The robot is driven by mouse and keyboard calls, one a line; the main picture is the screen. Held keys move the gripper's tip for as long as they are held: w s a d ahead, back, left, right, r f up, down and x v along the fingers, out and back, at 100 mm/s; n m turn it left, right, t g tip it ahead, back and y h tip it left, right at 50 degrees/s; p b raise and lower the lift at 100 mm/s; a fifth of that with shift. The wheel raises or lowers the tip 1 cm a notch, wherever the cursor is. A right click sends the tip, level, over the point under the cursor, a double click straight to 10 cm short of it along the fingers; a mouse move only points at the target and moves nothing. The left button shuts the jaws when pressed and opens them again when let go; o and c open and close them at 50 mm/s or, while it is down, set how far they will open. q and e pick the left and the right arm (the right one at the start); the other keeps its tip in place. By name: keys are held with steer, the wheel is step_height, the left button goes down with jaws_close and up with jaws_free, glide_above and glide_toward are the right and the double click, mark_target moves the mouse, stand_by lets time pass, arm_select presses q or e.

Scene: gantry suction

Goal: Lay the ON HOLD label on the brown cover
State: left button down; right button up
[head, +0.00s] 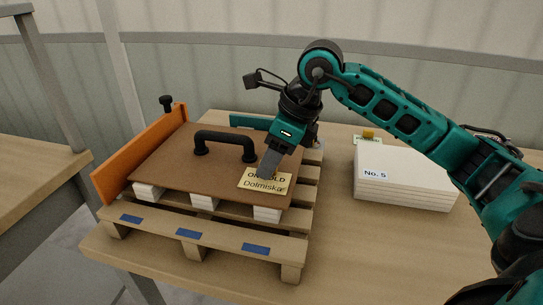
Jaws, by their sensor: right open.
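The brown cover (165,167) is a flat board with a black handle (225,138) on top, lying on white blocks over a wooden pallet. The cream ON HOLD label (264,186) lies at the cover's front right corner, with "Dolmiska" legible below a partly hidden top line. My right gripper (266,174) is directly over the label, its fingertips at or very near the label's upper part and covering some letters. It is open, though the gap between its fingers is hard to see. My left gripper is not in view.
The pallet (180,223) has blue patches on its front board. An orange panel (135,153) with a black knob stands along its left side. A stack of white boards marked "No. 5" (408,185) sits to the right. The table front (370,250) is clear.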

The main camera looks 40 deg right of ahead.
steer(key=p+v, duration=0.1)
steer(key=v, duration=1.2)
